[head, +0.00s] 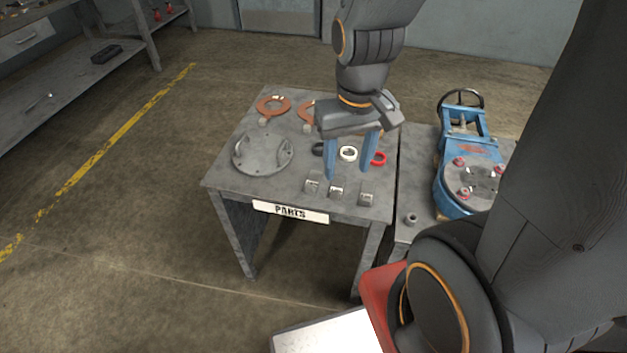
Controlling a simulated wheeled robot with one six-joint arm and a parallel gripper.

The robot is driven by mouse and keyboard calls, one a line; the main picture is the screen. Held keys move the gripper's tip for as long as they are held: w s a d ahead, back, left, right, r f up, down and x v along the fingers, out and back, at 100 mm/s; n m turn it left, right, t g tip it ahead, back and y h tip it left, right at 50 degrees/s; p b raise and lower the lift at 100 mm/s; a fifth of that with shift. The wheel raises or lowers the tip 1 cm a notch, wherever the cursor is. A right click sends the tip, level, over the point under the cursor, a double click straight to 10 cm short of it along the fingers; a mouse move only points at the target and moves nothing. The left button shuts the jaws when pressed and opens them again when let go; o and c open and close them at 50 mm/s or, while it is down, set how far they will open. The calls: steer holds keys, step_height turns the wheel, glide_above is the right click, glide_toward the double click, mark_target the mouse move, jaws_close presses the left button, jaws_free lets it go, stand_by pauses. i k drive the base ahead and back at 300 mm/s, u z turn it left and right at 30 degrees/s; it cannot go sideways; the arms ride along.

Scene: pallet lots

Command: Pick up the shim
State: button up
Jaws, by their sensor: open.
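No part is clearly marked as the shim, and I cannot tell which one it is. Three small grey metal blocks, a left one (312,188), a middle one (336,191) and a right one (366,195), stand in a row near the front edge of the parts table (233,188). Their markings are too small to read. Behind them lie a black ring (318,149), a white ring (347,153) and a red ring (380,158). My gripper (349,173) points down over these rings, its blue fingers apart with nothing held between them. The fingers partly hide the black and red rings.
A round grey cover plate (262,154) with handles lies left on the table. Copper-coloured rings (273,106) lie behind. A blue valve (464,175) with a handwheel and a small grey nut (411,219) stand on the adjoining right table. Floor to the left is clear.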

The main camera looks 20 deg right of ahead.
mark_target(337, 185)
steer(key=k, duration=1)
steer(key=u, duration=0.75)
steer(key=i, duration=0.8)
steer(key=z, duration=1.15)
